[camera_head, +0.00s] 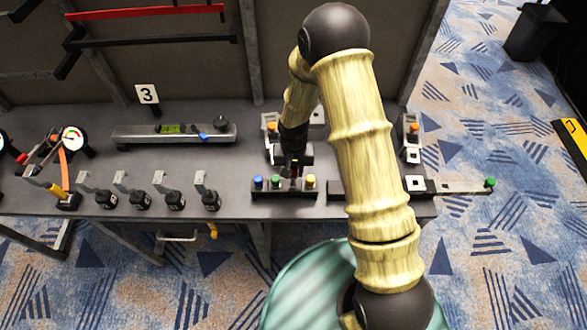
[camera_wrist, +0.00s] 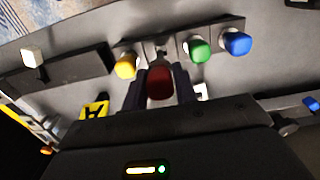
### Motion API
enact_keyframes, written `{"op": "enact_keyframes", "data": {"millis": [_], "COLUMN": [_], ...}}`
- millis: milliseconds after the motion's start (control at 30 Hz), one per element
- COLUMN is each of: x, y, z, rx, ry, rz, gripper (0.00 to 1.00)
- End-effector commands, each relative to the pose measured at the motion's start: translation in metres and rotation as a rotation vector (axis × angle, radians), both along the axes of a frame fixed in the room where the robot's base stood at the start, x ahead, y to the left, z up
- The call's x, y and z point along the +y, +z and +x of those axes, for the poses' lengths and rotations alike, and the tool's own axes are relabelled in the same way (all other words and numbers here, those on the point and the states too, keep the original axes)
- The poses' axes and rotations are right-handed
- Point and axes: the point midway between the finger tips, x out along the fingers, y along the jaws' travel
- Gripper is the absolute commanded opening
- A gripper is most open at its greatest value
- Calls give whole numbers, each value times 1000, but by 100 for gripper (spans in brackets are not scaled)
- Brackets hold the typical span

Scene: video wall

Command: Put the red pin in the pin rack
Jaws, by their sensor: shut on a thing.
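The dark pin rack (camera_head: 285,195) stands near the bench's front edge. It holds a blue pin (camera_head: 258,182), a green pin (camera_head: 276,181) and a yellow pin (camera_head: 310,181). My gripper (camera_head: 294,163) is over the rack, between green and yellow. In the wrist view, my gripper (camera_wrist: 159,80) is shut on the red pin (camera_wrist: 160,83), with a dark finger on each side. The red pin lines up with the gap between the yellow pin (camera_wrist: 126,66) and the green pin (camera_wrist: 199,50). Its lower end is hidden, so I cannot tell whether it is in a slot.
A bar with a green level (camera_head: 172,130) lies further back left. Several hooked dark fittings (camera_head: 160,194) line the front edge, left of the rack. A gauge (camera_head: 73,138) stands at far left. A green-knobbed rod (camera_head: 490,183) sticks out past the bench's right end.

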Motion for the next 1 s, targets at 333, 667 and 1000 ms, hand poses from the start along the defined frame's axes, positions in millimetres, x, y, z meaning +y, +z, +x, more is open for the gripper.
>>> {"op": "enact_keyframes", "data": {"millis": [333, 667, 1000], "x": [2, 2, 2], "y": [-9, -9, -13], "z": [0, 0, 0], "rx": [-1, -1, 0], "ry": [0, 0, 1], "rz": [0, 0, 0], "gripper": [4, 4, 4]}}
